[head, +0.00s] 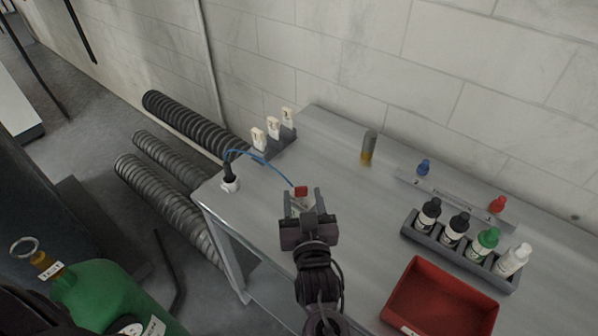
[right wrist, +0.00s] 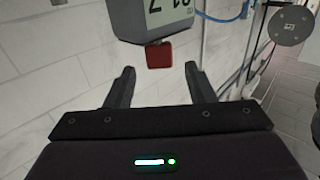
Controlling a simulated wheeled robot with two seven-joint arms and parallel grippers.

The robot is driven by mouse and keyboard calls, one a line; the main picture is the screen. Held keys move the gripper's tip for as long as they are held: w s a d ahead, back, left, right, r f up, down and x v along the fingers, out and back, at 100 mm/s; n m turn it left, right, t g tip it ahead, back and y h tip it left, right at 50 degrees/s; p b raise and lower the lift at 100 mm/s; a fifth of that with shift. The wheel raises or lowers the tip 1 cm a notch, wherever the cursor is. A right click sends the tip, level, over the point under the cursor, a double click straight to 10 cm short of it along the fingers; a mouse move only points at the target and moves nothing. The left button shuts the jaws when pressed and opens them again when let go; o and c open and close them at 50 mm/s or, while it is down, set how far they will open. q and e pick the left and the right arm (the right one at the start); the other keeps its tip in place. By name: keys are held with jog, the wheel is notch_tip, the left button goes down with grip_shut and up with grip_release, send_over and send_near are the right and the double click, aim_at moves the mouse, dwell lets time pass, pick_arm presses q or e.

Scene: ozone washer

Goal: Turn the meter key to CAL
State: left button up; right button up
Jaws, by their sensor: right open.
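The meter (right wrist: 153,22) is a grey box with a display of dark digits, upside down and cut off at the top of the right wrist view. Its red key (right wrist: 159,55) sticks out of the near side and also shows in the head view (head: 301,190). My right gripper (head: 303,193) is open over the bench, its fingers on either side of the key in the head view. In the right wrist view the gripper (right wrist: 159,72) shows a gap to the key on both sides. The key's markings cannot be read. My left gripper is not in view.
A blue cable (head: 262,160) runs from the meter to a probe in a white holder (head: 230,184). The metal bench (head: 340,190) also carries a bottle rack (head: 413,229), a red tray (head: 388,308) and a brown-tipped cylinder (head: 368,148). A green tank (head: 105,295) stands at lower left.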

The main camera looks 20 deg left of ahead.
aim_at(301, 187)
jog(key=x, duration=0.1)
jog(key=p+x, duration=0.1)
jog(key=x, duration=0.1)
jog(key=shift+w+a+r, duration=0.15)
jog(key=shift+w+r, duration=0.1)
jog(key=shift+w, duration=0.05)
jog(key=shift+f+x, duration=0.2)
jog(key=shift+x, duration=0.7)
jog(key=c, duration=0.5)
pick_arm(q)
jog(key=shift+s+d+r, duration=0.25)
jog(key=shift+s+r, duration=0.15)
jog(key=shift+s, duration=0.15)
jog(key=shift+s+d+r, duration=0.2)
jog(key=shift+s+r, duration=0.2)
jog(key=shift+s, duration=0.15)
pick_arm(e)
jog(key=c, duration=0.5)
